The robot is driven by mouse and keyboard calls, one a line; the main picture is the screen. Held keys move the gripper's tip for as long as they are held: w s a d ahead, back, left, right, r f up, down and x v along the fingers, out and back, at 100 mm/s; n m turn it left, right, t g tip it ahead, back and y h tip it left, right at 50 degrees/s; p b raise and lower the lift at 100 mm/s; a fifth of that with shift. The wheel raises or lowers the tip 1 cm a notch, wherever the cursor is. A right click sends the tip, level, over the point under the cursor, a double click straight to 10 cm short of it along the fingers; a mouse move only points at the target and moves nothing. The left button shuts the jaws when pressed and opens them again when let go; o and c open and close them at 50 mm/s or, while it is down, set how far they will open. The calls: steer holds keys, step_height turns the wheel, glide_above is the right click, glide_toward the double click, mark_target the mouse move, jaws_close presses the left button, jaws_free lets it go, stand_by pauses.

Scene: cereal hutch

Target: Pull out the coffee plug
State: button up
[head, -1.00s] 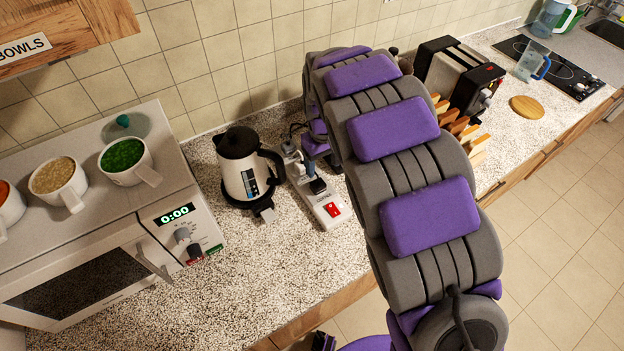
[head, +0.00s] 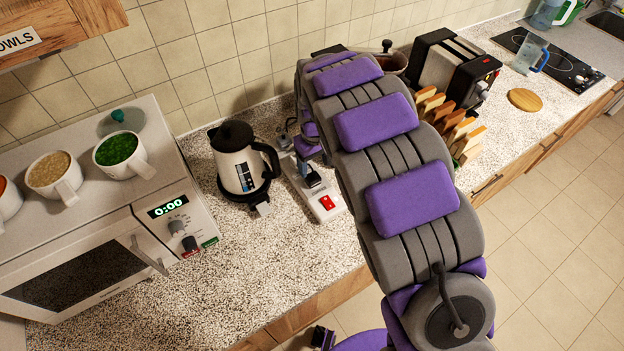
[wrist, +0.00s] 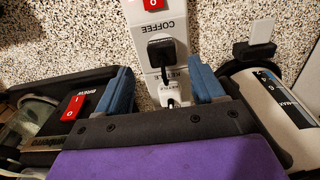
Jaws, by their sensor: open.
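In the wrist view, a black plug (wrist: 162,50) sits in the white power strip (wrist: 148,32) beside the COFFEE label. It also shows in the head view (head: 313,179), on the strip (head: 335,212) between the kettle and my arm. My gripper (wrist: 163,88) is open, with its blue fingers apart on either side of the strip. The plug shows beyond the fingertips, between their lines, and no finger visibly touches it. A white plug (wrist: 173,92) sits in the socket by the KETTLE label, nearer my gripper's palm. In the head view my arm hides most of the gripper.
The kettle (head: 236,165) stands left of the strip and shows at right in the wrist view (wrist: 290,115). A black machine with a red BREW switch (wrist: 76,104) is at left there. The microwave (head: 95,255) and toaster (head: 450,70) flank the area. The front counter is clear.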

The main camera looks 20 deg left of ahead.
mark_target(312, 177)
steer(key=f, duration=0.3)
steer(key=a+f, duration=0.1)
steer(key=f, duration=0.2)
steer(key=shift+w+a+f+b, duration=0.1)
steer(key=shift+a+f+b, duration=0.1)
steer(key=shift+b, duration=0.15)
steer(key=shift+d+r, duration=0.2)
steer(key=shift+d, duration=0.55)
steer(key=shift+s+a+f, duration=0.15)
steer(key=shift+s+a, duration=0.05)
steer(key=shift+a, duration=0.5)
steer(key=shift+d, duration=0.45)
steer(key=shift+a, duration=0.35)
steer(key=shift+d, duration=0.3)
steer(key=c, duration=0.6)
jaws_close()
